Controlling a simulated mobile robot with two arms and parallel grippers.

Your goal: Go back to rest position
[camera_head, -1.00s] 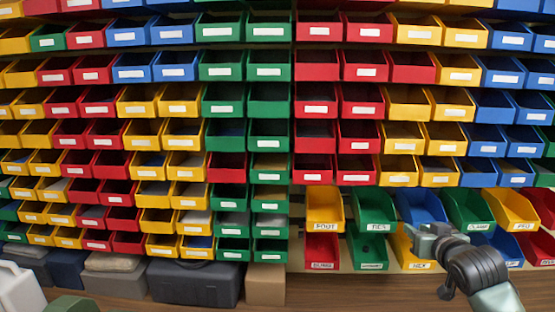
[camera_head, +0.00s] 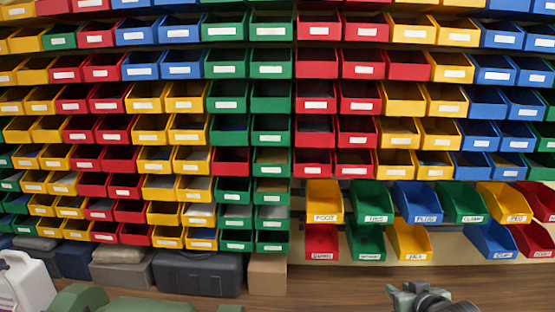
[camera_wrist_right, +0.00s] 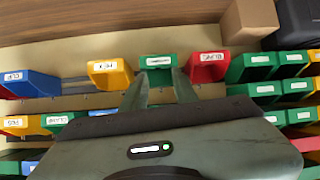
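My right gripper (camera_head: 415,292) is low at the bottom edge of the head view, in front of and below the bins and apart from them. In the right wrist view its two fingers (camera_wrist_right: 161,84) are spread with nothing held between them. A green bin (camera_wrist_right: 158,62) shows beyond the fingertips, with a yellow bin (camera_wrist_right: 110,74) and a red bin (camera_wrist_right: 207,66) on either side.
A wall of coloured bins fills the head view. The lowest right shelf (camera_head: 345,262) has a bare gap between a yellow bin (camera_head: 409,241) and a blue bin (camera_head: 491,239). Grey cases (camera_head: 198,274) and a cardboard box (camera_head: 267,277) stand below.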

